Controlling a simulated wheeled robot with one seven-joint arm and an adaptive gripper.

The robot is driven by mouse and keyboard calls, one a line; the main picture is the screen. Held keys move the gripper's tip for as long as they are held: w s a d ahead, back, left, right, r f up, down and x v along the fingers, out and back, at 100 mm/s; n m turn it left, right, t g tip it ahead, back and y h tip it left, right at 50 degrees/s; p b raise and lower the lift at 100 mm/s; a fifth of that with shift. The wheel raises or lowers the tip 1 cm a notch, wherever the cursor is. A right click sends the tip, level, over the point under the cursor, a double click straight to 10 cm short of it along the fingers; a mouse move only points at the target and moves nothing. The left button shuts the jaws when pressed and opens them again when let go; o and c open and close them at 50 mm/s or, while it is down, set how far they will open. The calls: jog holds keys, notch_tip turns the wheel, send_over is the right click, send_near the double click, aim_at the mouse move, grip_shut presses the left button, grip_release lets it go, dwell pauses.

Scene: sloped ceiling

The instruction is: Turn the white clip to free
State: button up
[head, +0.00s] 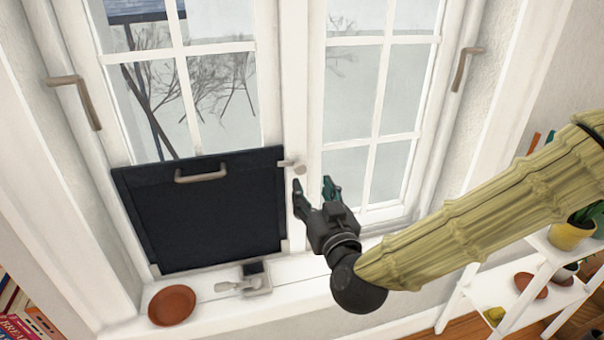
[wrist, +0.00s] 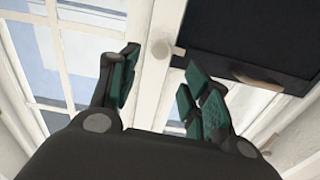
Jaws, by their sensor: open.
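The white clip (head: 297,168) is on the window's centre post at the top right corner of a dark panel (head: 213,225). Its short tab points left onto the panel's edge. In the wrist view the clip (wrist: 163,48) is a pale round knob with a bar reaching right to the dark panel (wrist: 262,40). My gripper (head: 314,186) is open and empty, just below and right of the clip in the head view. In the wrist view the clip lies just beyond the gap between my fingertips (wrist: 162,68). I see no contact with it.
The panel has a beige handle (head: 201,175). Window handles hang at left (head: 80,98) and right (head: 465,67). A white shelf (head: 540,265) with pots stands at right.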

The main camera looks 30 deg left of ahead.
aim_at(301, 169)
jog(key=x, duration=0.9)
jog(key=c, duration=1)
